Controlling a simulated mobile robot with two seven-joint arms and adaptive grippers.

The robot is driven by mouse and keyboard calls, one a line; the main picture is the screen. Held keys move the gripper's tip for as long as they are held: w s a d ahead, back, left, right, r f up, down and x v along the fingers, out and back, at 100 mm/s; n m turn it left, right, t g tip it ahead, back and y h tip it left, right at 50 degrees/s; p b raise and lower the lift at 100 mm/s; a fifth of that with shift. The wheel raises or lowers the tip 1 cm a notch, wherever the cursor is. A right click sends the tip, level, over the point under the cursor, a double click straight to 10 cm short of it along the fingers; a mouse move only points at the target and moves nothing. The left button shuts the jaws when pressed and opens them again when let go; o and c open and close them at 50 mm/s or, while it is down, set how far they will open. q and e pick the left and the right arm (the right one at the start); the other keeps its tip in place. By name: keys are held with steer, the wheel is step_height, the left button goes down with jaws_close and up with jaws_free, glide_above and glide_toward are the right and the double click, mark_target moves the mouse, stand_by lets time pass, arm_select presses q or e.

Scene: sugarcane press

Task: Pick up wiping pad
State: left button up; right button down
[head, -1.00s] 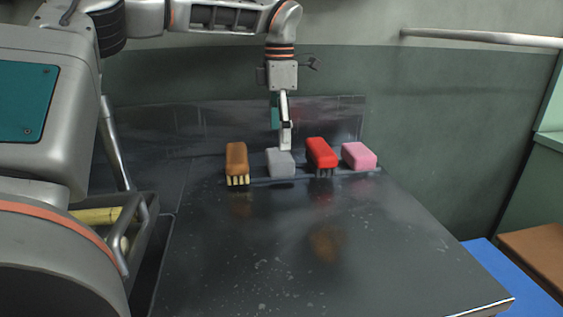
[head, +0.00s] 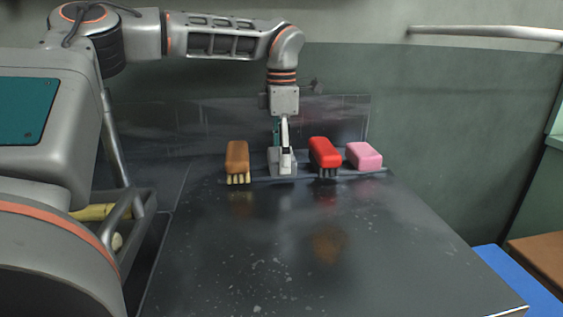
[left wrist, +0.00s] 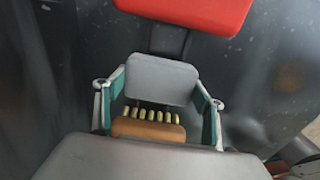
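The grey wiping pad (head: 273,167) sits on the dark metal table between a brown brush and a red brush. My left gripper (head: 284,163) points down at it, with a white finger in front of part of the pad. In the left wrist view, the grey pad (left wrist: 162,78) lies between the two fingertips of my open left gripper (left wrist: 160,88). One finger stands close on each side; I cannot tell whether they touch it. My right gripper is not in view.
The brown brush (head: 237,155) stands left of the pad, the red brush (head: 324,152) close on its right, and a pink block (head: 364,155) farther right. A low metal backsplash (head: 335,115) rises behind. The front of the table (head: 290,250) is clear.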

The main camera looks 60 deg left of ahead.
arm_select(q)
steer(key=shift+d+r+p, duration=0.15)
steer(key=shift+r+p, duration=0.2)
steer(key=shift+r, duration=0.2)
step_height(320, 180, up, 11)
steer(key=p, duration=0.3)
steer(key=s+d, duration=0.4)
steer(key=d, duration=0.4)
steer(key=s+d+p, duration=0.1)
steer(key=s+d, duration=0.4)
steer(key=d, duration=0.4)
steer(key=shift+d+f+p, duration=0.25)
steer(key=shift+f+p, duration=0.05)
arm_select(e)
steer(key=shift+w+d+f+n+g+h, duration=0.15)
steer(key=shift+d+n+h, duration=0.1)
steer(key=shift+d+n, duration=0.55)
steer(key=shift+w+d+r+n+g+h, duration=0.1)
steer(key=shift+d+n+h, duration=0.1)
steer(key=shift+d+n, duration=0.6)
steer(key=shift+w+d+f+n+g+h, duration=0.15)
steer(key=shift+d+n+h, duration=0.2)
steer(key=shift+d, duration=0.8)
arm_select(q)
steer(key=shift+s, duration=0.1)
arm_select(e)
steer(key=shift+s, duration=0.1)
arm_select(q)
steer(key=shift+o, duration=0.7)
